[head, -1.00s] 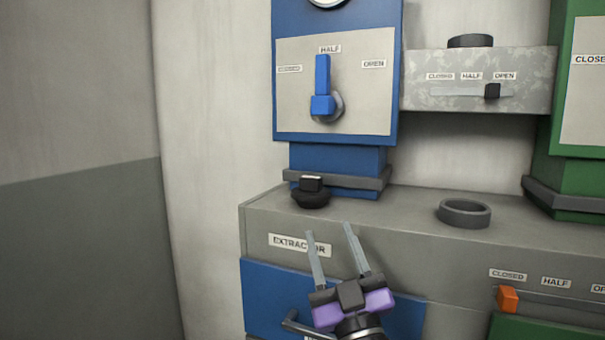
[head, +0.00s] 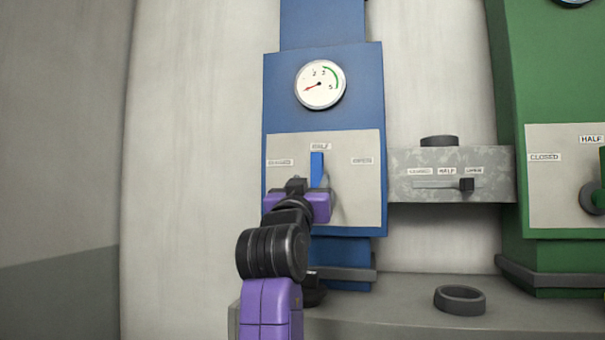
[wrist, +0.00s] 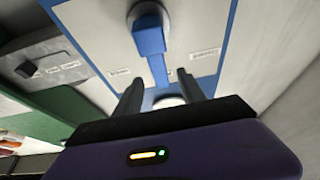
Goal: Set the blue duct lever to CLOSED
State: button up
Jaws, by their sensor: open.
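The blue duct lever (head: 317,168) stands upright at the HALF label on the pale plate (head: 358,202) of the blue duct. The CLOSED label (head: 281,163) is to its left and the OPEN label (head: 362,161) to its right. My gripper (head: 296,188) is in front of the plate and hides the lever's lower part and pivot. In the wrist view the lever (wrist: 150,42) hangs from its round pivot, its tip pointing down between my two open fingers (wrist: 160,88). I cannot tell whether a finger touches it.
A round gauge (head: 320,84) is above the plate. A grey slider box (head: 451,176) juts out to the right, then a green duct (head: 515,225). A dark ring (head: 460,299) lies on the grey ledge below. Bare wall is free on the left.

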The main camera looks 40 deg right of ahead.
aim_at(316, 173)
jog(key=shift+s+d+r, duration=0.1)
jog(key=shift+d+r, duration=0.05)
jog(key=shift+d, duration=0.2)
jog(key=p+x, duration=0.2)
jog(key=x, duration=0.3)
jog(key=shift+w+d+r+p, duration=0.2)
jog(key=shift+w+p, duration=0.1)
jog(key=shift+w, duration=0.1)
jog(key=shift+w+d+r, duration=0.1)
jog(key=shift+w+d, duration=0.3)
jog(key=shift+d, duration=0.1)
grip_shut()
dwell(0.4)
